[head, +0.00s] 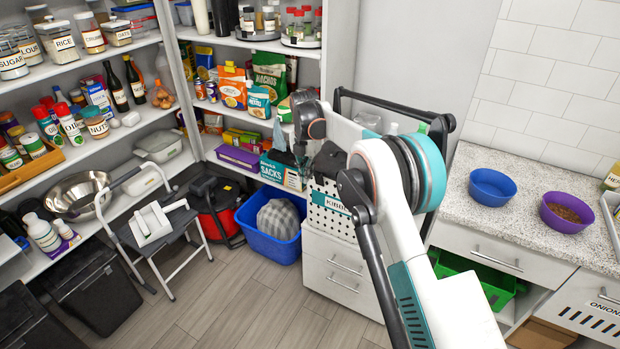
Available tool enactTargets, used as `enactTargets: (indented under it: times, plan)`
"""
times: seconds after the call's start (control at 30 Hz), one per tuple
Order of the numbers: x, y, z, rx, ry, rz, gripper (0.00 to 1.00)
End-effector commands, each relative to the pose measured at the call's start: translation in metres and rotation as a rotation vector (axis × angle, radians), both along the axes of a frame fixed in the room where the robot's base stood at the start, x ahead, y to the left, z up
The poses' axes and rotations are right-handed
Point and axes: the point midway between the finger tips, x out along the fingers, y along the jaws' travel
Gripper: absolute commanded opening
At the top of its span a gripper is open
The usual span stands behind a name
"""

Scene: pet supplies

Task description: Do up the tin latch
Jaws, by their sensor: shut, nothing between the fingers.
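My gripper (302,163) is small and dark in the head view, pointing down at the end of my arm, left of the large teal-ringed joint. It is shut and empty. A white perforated container (326,216) with a teal label starting "KIBB" stands just below and right of it, on a white drawer unit. My arm covers the container's right side, and a black block-like shape sits at its top. I cannot make out a latch, or tell whether one is open or done up. I cannot tell whether my gripper touches the container.
Two bowls, blue (492,185) and purple (566,211), stand on the speckled counter (470,158) at right. A blue bin (268,217) and folding step stool (160,235) stand on the floor at left. Packed shelves line the walls. Floor in front is clear.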

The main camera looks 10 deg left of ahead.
Motion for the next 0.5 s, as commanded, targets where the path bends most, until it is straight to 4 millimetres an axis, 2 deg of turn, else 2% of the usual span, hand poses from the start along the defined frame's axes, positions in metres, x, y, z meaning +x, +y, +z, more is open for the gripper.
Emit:
enactTargets:
  times: [0.03, 0.2, 0.33, 0.5]
  plan:
    - [0.0, 0.001, 0.015, 0.0, 0.0, 0.001, 0.0]
    - [0.002, 0.0, 0.049, 0.0, 0.0, 0.002, 0.0]
    - [0.003, 0.0, 0.062, 0.0, 0.0, 0.002, 0.0]
    - [0.003, 0.0, 0.066, 0.0, 0.0, 0.002, 0.0]
